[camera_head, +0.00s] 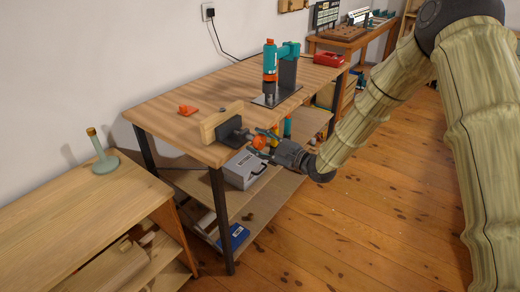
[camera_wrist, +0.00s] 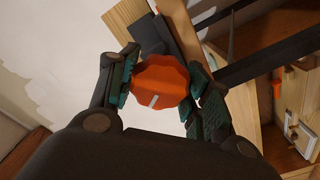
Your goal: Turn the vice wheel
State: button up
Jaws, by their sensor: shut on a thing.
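The vice (camera_head: 232,130) is mounted at the front edge of the wooden workbench, with a light wooden jaw face and a dark body. Its orange wheel (camera_head: 260,142) faces my arm. In the wrist view the wheel (camera_wrist: 160,82) is a scalloped orange knob with a pale mark at its lower middle. My gripper (camera_head: 267,141) is at the wheel, with one finger on each side of it. In the wrist view my gripper (camera_wrist: 162,88) is shut on the wheel. Part of the vice behind the wheel is hidden.
The workbench (camera_head: 165,108) carries a teal drill press (camera_head: 271,62), a small orange object (camera_head: 187,109) and a red box (camera_head: 329,59). A grey case (camera_head: 243,170) sits on the shelf below. Floor at right is clear.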

jog(key=n+b, duration=0.2)
jog(key=n, duration=0.1)
jog(key=n+b, duration=0.1)
jog(key=b, duration=0.1)
jog(key=shift+f, duration=0.25)
jog(key=shift+r+n+b, duration=0.2)
jog(key=shift+n+b, duration=1.05)
jog(key=shift+n, duration=0.45)
jog(key=shift+d, duration=0.1)
jog(key=o, duration=1.1)
jog(key=shift+c, duration=0.2)
jog(key=v, duration=1.2)
